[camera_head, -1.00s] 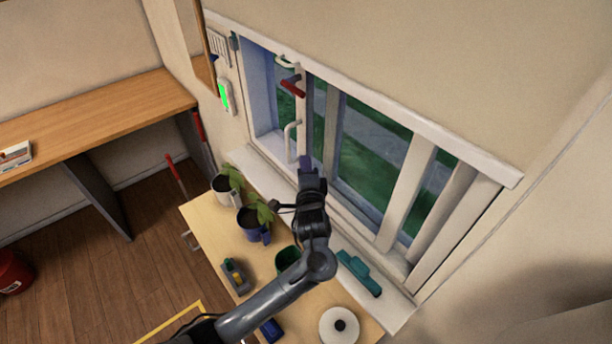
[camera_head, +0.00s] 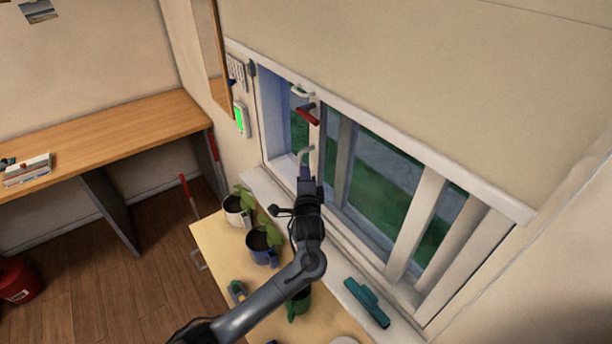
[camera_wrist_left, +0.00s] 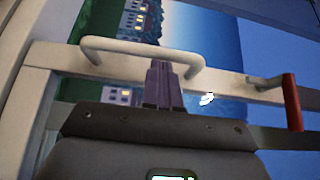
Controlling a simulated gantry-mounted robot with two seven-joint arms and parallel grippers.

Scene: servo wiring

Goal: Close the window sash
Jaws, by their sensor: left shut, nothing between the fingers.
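The window sash (camera_head: 417,215) is white-framed. A gap with blue and green outside shows between its left upright and the left side of the window frame. A pale bar handle (camera_head: 307,153) stands on that upright below a red lever (camera_head: 308,115). My left gripper (camera_head: 305,172) is shut and empty, its tips at the lower end of the handle. In the left wrist view the shut fingers (camera_wrist_left: 162,70) overlap the loop of the handle (camera_wrist_left: 135,48); contact cannot be told. The red lever (camera_wrist_left: 291,101) shows to the right. My right gripper is not in view.
Potted plants (camera_head: 264,245) stand on the wooden table below the sill, left of my arm. A green mug (camera_head: 299,304) is beside my forearm. A teal object (camera_head: 367,302) lies on the sill to the right. A green-lit panel (camera_head: 241,119) is on the wall left of the window.

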